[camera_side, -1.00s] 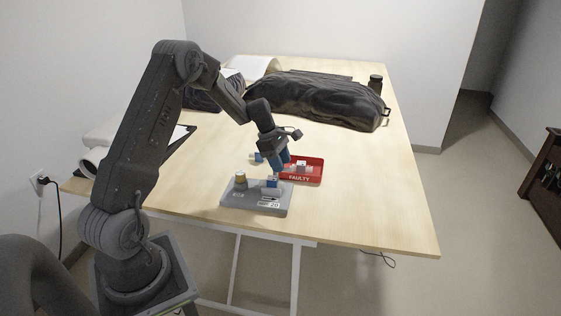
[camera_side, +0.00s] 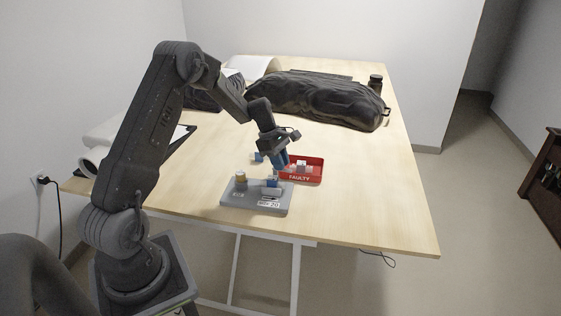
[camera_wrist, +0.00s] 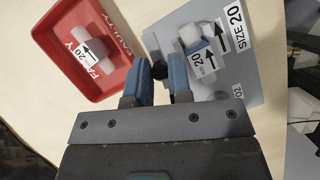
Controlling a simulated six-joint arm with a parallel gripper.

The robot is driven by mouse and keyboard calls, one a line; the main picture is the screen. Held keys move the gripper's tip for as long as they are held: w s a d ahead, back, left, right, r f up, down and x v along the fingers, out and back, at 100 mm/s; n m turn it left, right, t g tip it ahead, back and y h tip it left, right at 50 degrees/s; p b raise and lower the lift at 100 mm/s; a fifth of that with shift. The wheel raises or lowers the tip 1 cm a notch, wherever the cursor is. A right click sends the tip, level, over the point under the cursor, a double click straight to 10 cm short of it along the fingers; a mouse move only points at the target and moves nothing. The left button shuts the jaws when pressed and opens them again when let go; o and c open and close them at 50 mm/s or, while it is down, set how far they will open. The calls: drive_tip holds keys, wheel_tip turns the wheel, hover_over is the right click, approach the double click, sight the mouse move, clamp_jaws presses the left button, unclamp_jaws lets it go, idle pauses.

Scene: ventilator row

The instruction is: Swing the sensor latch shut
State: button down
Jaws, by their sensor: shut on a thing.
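The grey mount plate (camera_side: 232,204) lies near the table's front edge. A white and blue sensor (camera_wrist: 203,50) marked 20 sits on it beside a SIZE 20 label; it also shows in the side view (camera_side: 272,183). My gripper (camera_wrist: 160,70) points down at the plate's edge, between the sensor and the red tray. Its blue fingers are closed about a small dark knob (camera_wrist: 159,70), which appears to be the latch's handle. The rest of the latch is hard to make out. In the side view my gripper (camera_side: 283,166) is just behind the sensor.
A red FAULTY tray (camera_side: 314,181) stands close behind the plate, holding another sensor (camera_wrist: 89,47). A brass-topped cylinder (camera_side: 240,180) stands on the plate's left. A small blue and white part (camera_side: 257,157) lies behind. A black bag (camera_side: 315,98) fills the back; the right side is clear.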

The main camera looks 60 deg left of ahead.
drive_tip(key=m+g, duration=0.1)
drive_tip(key=m, duration=0.3)
drive_tip(key=shift+s, duration=0.15)
drive_tip(key=m, duration=0.1)
drive_tip(key=m+g, duration=0.1)
drive_tip(key=m, duration=0.1)
drive_tip(key=m+g, duration=0.1)
drive_tip(key=shift+s+d+m, duration=0.15)
drive_tip(key=shift+s+m, duration=0.15)
drive_tip(key=shift+m, duration=0.1)
drive_tip(key=m+g, duration=0.1)
drive_tip(key=m, duration=0.3)
drive_tip(key=shift+s+g+y, duration=0.3)
drive_tip(key=shift+s+g, duration=0.05)
drive_tip(key=shift+g, duration=0.05)
drive_tip(key=shift+s+m+g+y, duration=0.1)
drive_tip(key=shift+m+g+y, duration=0.15)
drive_tip(key=shift+m, duration=0.75)
drive_tip(key=shift+s+m+g+y, duration=0.15)
drive_tip(key=shift+m+y, duration=0.1)
drive_tip(key=shift+m, duration=0.75)
drive_tip(key=c, duration=1.1)
unclamp_jaws()
drive_tip(key=shift+s, duration=0.1)
drive_tip(key=shift+o, duration=0.2)
drive_tip(key=shift+r, duration=0.1)
